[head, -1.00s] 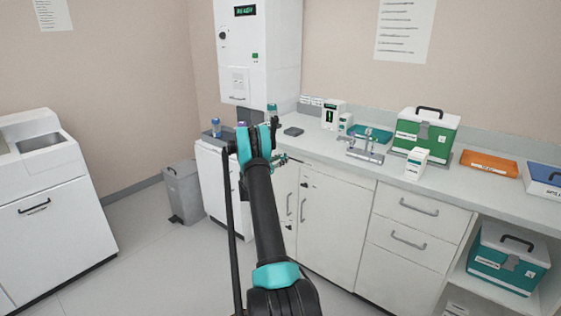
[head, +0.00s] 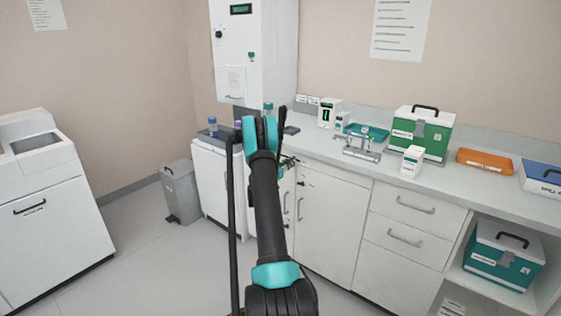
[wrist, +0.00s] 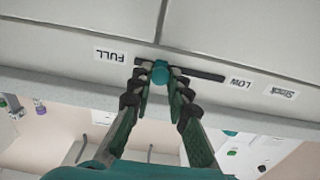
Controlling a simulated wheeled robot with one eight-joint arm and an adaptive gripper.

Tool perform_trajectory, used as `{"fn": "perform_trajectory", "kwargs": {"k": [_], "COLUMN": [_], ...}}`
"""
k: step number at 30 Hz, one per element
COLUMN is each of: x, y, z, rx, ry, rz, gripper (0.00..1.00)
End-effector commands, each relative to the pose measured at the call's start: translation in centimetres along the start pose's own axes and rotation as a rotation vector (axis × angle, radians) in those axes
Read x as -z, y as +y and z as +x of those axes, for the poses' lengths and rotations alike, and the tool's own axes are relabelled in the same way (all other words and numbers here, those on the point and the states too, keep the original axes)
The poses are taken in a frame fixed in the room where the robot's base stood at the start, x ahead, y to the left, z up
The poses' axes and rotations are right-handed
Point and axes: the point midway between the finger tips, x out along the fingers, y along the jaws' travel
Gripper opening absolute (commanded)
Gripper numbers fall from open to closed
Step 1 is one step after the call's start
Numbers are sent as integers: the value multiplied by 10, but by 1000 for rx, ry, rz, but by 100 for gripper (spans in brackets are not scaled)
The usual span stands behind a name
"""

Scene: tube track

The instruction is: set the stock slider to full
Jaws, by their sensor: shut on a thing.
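The stock slider shows in the wrist view, which sees it upside down. Its round teal knob (wrist: 160,73) sits on a dark slot (wrist: 200,74), closer to the FULL label (wrist: 111,55) than to the LOW label (wrist: 241,83). A Stock label (wrist: 280,90) is beyond LOW. My gripper (wrist: 158,84) is shut on the knob, with one finger on each side of it. In the head view my own arm covers most of the gripper, and the slider cannot be made out there.
The slider's pale panel (wrist: 70,28) fills the top of the wrist view.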

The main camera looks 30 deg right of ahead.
Motion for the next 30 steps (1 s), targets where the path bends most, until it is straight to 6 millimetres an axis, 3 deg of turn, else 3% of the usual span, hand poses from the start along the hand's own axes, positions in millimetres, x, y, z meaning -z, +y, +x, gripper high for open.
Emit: {"fn": "perform_trajectory", "kwargs": {"k": [4, 14, 15, 19, 30], "x": [0, 0, 0, 0, 0], "y": [21, 26, 26, 26, 24], "z": [0, -1, -1, 0, -4], "rx": [0, -2, -3, -2, 0], "ry": [0, 0, 0, 0, 0], "rz": [0, 0, 0, 0, 0], "gripper": [0, 0, 21, 37, 39]}}
